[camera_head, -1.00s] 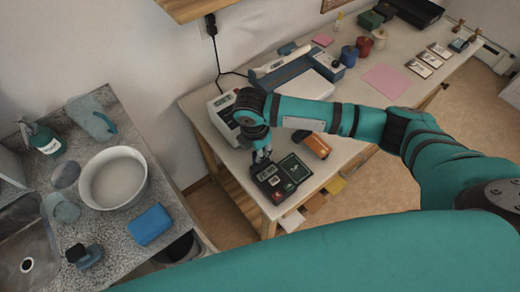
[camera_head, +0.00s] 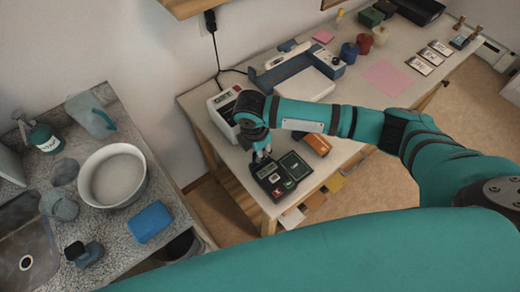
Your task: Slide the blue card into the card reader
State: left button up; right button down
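The card reader (camera_head: 270,177) appears to be the black device with a small display and a red key, lying near the front left corner of the long table. A dark green panel (camera_head: 294,165) sits directly beside it on the right. My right gripper (camera_head: 262,154) points down at the reader's back edge, with its fingertips close to it. The fingers are small and partly covered by the wrist, so I cannot tell whether they are apart or hold anything. I cannot make out the blue card. My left gripper is not in view.
A white terminal (camera_head: 222,108) stands behind my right wrist. An orange and black object (camera_head: 317,144) lies right of the reader. A laminator-like blue and white machine (camera_head: 300,72) stands farther back. A separate stone counter (camera_head: 110,230) with a bowl (camera_head: 113,177) is at left.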

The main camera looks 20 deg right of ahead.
jog(key=shift+f, duration=0.9)
dwell(0.4)
jog(key=c, duration=1.4)
grip_release()
jog(key=shift+r, duration=0.2)
jog(key=r, duration=0.4)
jog(key=a+r, duration=0.1)
jog(key=r, duration=0.6)
jog(key=shift+s+a+r, duration=0.15)
jog(key=shift+s+r, duration=0.15)
